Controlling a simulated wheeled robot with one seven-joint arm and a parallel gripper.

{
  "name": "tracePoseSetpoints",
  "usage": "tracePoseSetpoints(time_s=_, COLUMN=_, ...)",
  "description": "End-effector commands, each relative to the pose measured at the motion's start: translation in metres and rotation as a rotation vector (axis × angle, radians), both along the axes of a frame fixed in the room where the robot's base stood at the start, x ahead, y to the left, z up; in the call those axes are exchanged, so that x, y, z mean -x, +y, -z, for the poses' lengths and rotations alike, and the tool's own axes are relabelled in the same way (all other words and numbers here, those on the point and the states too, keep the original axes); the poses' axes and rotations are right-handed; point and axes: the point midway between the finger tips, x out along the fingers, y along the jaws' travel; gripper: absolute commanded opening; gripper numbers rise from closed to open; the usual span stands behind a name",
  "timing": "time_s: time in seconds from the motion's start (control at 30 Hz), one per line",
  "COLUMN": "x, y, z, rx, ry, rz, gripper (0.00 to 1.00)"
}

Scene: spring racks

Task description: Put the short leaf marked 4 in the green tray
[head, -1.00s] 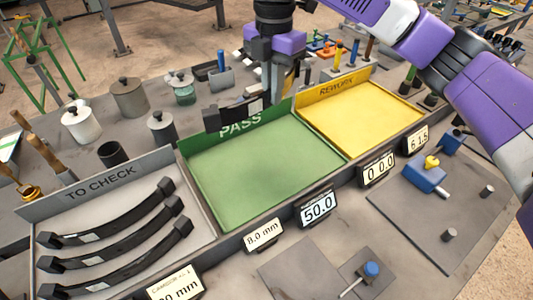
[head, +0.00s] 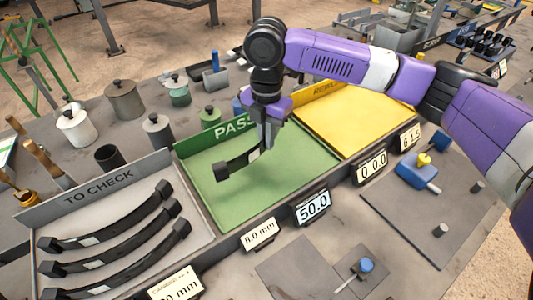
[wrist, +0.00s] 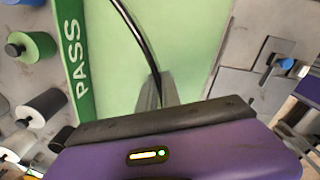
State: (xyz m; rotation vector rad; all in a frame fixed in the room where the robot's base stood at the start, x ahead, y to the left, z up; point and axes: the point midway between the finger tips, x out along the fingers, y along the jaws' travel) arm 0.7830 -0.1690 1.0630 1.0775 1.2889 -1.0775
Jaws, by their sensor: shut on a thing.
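My gripper (head: 268,143) is over the green tray (head: 290,172), marked PASS, and is shut on a short dark curved leaf (head: 233,167). The leaf sticks out to the left of the fingers, over the left part of the tray. I cannot tell whether it touches the tray floor, and no number on it is readable. In the wrist view the leaf (wrist: 127,24) reaches away from the fingertips (wrist: 152,92) as a thin dark arc above the green floor. The rest of the tray looks empty.
The TO CHECK tray (head: 97,196) at left holds three longer dark leaves (head: 120,238). The empty yellow REWORK tray (head: 360,118) adjoins the green one at right. Display plates (head: 312,206) stand along the front edge. Canisters and weights (head: 124,100) stand behind.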

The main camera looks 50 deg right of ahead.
Motion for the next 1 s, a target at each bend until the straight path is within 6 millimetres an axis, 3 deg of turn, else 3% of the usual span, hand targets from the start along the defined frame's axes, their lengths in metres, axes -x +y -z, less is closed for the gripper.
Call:
tracePoseSetpoints(time_s=0.13, x=-0.001, y=-0.001, z=0.017, rx=0.000, ry=-0.002, rz=0.001, gripper=0.00)
tracePoseSetpoints(time_s=0.43, x=0.000, y=-0.001, z=0.035, rx=0.000, ry=-0.002, rz=0.001, gripper=0.00)
tracePoseSetpoints(time_s=0.7, x=0.000, y=-0.001, z=0.066, rx=0.001, ry=-0.002, rz=0.001, gripper=0.00)
tracePoseSetpoints(time_s=1.0, x=-0.001, y=0.000, z=0.068, rx=0.000, ry=-0.003, rz=0.001, gripper=0.00)
